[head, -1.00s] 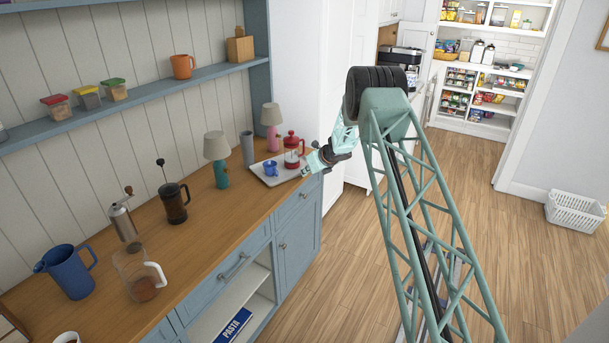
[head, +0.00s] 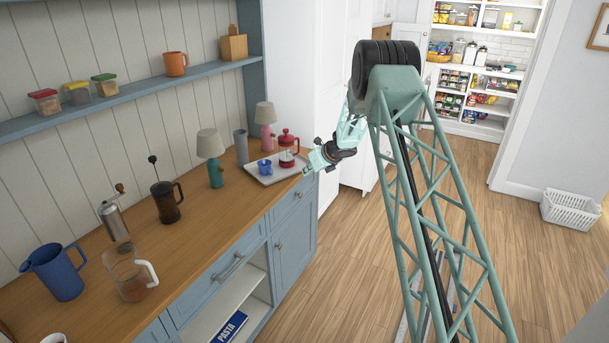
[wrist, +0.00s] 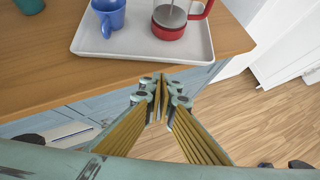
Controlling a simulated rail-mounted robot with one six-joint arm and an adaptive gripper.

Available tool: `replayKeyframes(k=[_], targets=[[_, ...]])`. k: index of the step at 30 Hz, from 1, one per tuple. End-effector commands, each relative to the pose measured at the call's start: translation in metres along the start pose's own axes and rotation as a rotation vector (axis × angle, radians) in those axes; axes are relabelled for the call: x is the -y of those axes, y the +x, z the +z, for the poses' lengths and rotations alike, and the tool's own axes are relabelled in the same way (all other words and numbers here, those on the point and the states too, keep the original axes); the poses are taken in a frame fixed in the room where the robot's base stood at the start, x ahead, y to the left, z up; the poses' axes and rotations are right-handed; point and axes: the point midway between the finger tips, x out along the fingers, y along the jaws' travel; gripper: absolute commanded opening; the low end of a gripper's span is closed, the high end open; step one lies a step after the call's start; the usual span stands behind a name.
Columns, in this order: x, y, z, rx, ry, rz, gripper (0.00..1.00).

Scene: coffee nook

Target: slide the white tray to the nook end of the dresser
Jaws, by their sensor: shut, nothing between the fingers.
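The white tray (head: 272,180) lies flat on the wooden top of the blue dresser (head: 232,200), close to its far end. A blue mug (head: 265,167) and a red French press (head: 288,157) stand on it. In the wrist view the tray (wrist: 130,46) shows with the mug (wrist: 110,16) at left and the French press (wrist: 170,22) at right. My gripper (head: 306,174) is at the front edge of the dresser, just off the tray's front right side. In the wrist view my gripper (wrist: 162,78) is shut and empty, with fingertips below the tray's near rim. I cannot tell whether they touch anything.
A teal lamp (head: 210,160), a pink lamp (head: 266,125) and a grey cylinder (head: 241,147) stand near the tray. A dark coffee press (head: 166,203), a grinder (head: 114,218), a glass carafe (head: 130,275) and a blue jug (head: 56,272) stand nearer.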

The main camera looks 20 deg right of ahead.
Motion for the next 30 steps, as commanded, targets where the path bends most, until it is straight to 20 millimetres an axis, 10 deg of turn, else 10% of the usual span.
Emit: replayKeyframes(k=[30], targets=[[0.0, -0.07, 0.0, 0.0, 0.0, 0.0, 0.0]])
